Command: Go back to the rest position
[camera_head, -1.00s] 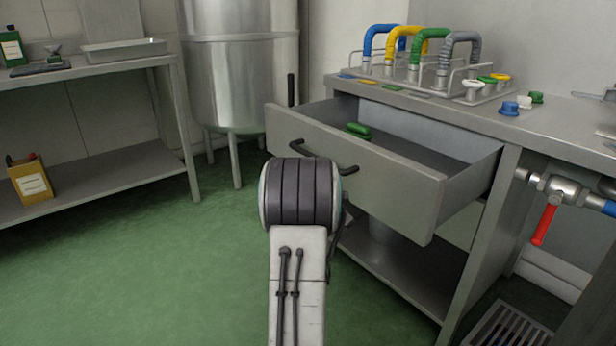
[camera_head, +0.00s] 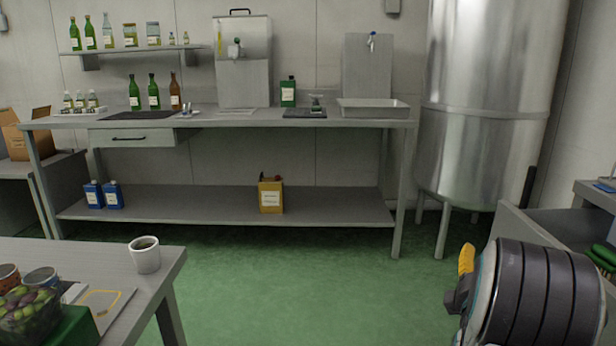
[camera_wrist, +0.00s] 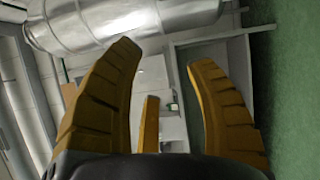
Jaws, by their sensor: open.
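My gripper (camera_wrist: 165,72) shows in the wrist view with its yellow fingers spread apart and nothing between them. In the head view only one yellow fingertip (camera_head: 466,260) shows, at the lower right beside my dark wrist; the rest is hidden. The gripper appears to be in free air, touching nothing I can see.
A steel tank (camera_head: 490,70) stands behind. A long workbench (camera_head: 240,118) lines the back wall. A table with a cup (camera_head: 145,258) is front left. Green floor between is clear.

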